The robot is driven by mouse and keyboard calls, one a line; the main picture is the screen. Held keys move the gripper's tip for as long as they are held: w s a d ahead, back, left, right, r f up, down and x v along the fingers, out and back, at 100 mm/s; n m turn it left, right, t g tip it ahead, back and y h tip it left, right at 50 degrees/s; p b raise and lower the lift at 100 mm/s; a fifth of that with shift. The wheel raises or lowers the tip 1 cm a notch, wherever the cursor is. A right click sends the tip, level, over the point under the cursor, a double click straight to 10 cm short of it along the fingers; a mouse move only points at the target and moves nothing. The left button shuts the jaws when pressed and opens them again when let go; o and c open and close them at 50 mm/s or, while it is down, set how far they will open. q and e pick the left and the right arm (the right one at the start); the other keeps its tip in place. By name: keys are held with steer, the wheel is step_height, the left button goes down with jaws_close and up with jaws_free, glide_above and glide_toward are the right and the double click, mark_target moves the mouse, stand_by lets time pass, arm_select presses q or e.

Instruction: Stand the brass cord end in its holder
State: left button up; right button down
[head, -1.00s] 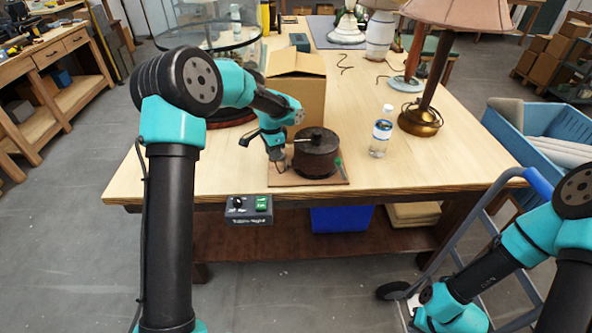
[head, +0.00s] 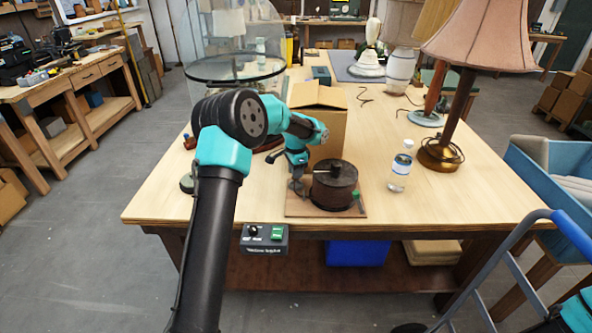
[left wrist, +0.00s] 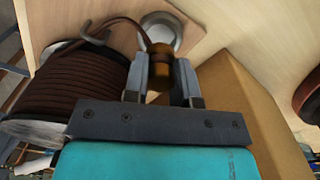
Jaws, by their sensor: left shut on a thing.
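My left gripper (head: 298,188) is beside the left side of the cord spool (head: 334,184) in the head view, low over the brown board. In the left wrist view its fingers (left wrist: 161,68) are shut on the brass cord end (left wrist: 159,72), with the brown cord (left wrist: 118,22) arching from its tip back to the spool (left wrist: 62,88). A round pale metal holder (left wrist: 174,28) shows just beyond the brass end. The brass end overlaps its near rim in that view; I cannot tell whether they touch. My right gripper is out of view.
A cardboard box (head: 322,124) stands right behind the gripper and spool. A water bottle (head: 400,172) and a lamp (head: 438,152) stand to the right. A control box (head: 264,238) is at the table's front edge. The table's front right is clear.

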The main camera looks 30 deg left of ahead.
arm_select(q)
steer(key=shift+f, duration=1.35)
steer(key=shift+f, duration=0.5)
stand_by(0.3)
steer(key=o, duration=1)
steer(key=shift+r, duration=3.5)
steer(key=shift+r, duration=0.1)
